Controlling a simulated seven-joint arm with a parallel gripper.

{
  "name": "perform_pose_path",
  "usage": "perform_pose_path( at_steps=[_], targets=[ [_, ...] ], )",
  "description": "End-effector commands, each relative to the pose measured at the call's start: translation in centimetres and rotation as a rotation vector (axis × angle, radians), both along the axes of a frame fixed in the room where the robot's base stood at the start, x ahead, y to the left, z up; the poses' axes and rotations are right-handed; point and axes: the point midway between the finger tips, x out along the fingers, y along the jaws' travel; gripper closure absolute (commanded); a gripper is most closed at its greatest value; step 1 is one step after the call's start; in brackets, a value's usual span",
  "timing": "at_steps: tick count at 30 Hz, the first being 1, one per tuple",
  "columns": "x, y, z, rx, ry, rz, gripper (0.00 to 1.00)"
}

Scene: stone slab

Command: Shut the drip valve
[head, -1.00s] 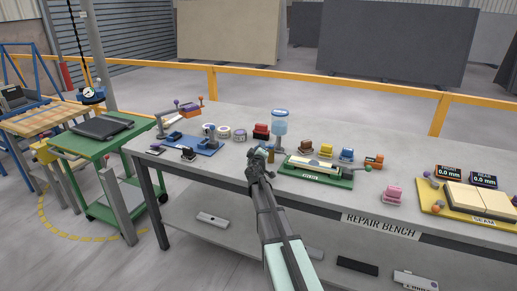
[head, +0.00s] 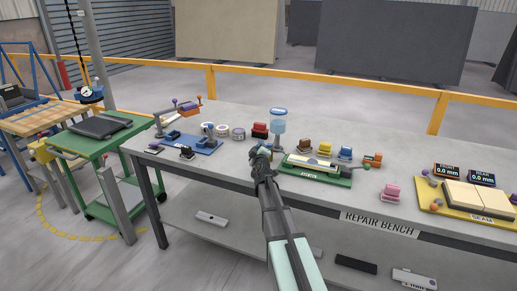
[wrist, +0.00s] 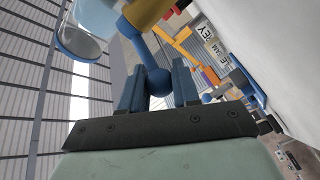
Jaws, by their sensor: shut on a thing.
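A clear bottle with blue liquid and a blue rim (head: 278,126) stands upright on the bench, just behind and right of my gripper. It also shows at the upper left of the wrist view (wrist: 82,38). The drip valve's handle is a blue lever ending in a round blue knob (wrist: 153,82), joined to a yellow-brass body (wrist: 146,12) at the top of the wrist view. In the head view the gripper hides the knob.
A green fixture (head: 315,172) with a pale slab lies close right of my gripper. A yellow seam board (head: 470,203) is far right.

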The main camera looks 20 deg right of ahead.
Motion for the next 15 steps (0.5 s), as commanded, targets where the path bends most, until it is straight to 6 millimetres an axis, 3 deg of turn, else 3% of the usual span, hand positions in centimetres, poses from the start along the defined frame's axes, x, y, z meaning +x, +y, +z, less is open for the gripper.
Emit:
perform_pose_path(
  at_steps=[4,5,6,12,15],
  targets=[
    [-0.31,-0.18,0.13,-0.001,-0.004,-0.006,1.00],
    [-0.32,-0.19,0.13,-0.001,-0.004,-0.006,0.67],
    [-0.32,-0.19,0.11,-0.001,-0.004,-0.006,0.63],
    [-0.24,-0.11,0.01,-0.001,-0.002,-0.005,0.45],
    [-0.21,-0.09,-0.02,0.000,-0.001,-0.003,0.45]
  ],
)
